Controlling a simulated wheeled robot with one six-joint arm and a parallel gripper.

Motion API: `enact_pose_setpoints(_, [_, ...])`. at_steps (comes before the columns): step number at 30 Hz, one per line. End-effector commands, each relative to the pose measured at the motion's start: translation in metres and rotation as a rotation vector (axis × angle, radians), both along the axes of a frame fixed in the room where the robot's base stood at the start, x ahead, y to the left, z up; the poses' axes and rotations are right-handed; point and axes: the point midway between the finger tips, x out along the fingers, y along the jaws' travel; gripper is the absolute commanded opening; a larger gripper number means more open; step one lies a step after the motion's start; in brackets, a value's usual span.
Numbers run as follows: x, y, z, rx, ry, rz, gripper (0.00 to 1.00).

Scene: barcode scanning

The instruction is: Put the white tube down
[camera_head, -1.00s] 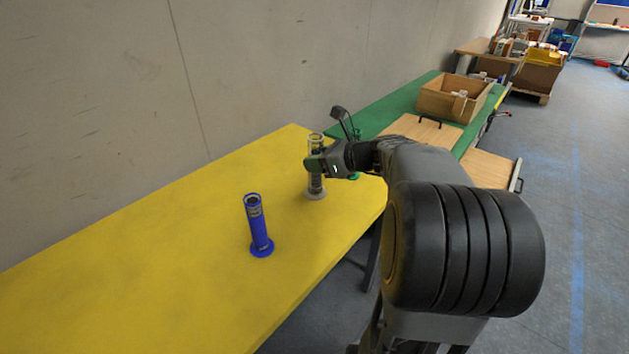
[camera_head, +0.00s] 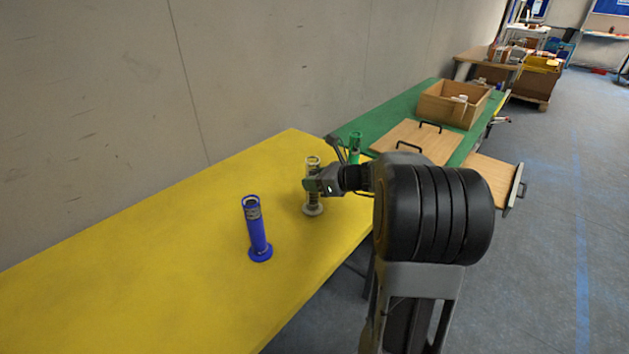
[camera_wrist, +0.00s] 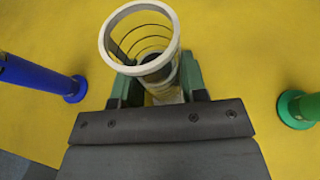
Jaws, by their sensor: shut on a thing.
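The white tube (camera_head: 313,165) has a clear upper part with dark rings and a pale round base. It is upright over the yellow table, and I cannot tell whether its base touches the surface. My gripper (camera_head: 314,185) is shut on its middle. In the wrist view the tube's open white rim (camera_wrist: 139,32) faces the camera, between the green fingers of my gripper (camera_wrist: 156,85). The tube's base is hidden there.
A blue tube (camera_head: 257,230) stands on the yellow table (camera_head: 130,270) to the left. A green tube (camera_head: 355,146) stands behind my gripper. A green table with a wooden box (camera_head: 440,105) lies beyond. The yellow table's left part is clear.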

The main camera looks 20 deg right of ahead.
Motion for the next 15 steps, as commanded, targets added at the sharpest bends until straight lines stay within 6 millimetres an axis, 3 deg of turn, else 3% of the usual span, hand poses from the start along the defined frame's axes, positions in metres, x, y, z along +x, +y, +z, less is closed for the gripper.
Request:
enact_pose_setpoints(9, [0.0001, 0.0001, -0.0034, 0.000, -0.002, 0.000, 0.04])
enact_pose_setpoints(10, [-0.0001, 0.0000, -0.0035, 0.000, 0.000, 0.000, 0.41])
enact_pose_setpoints(15, [-0.0002, 0.0000, -0.0030, 0.000, 0.000, 0.000, 0.58])
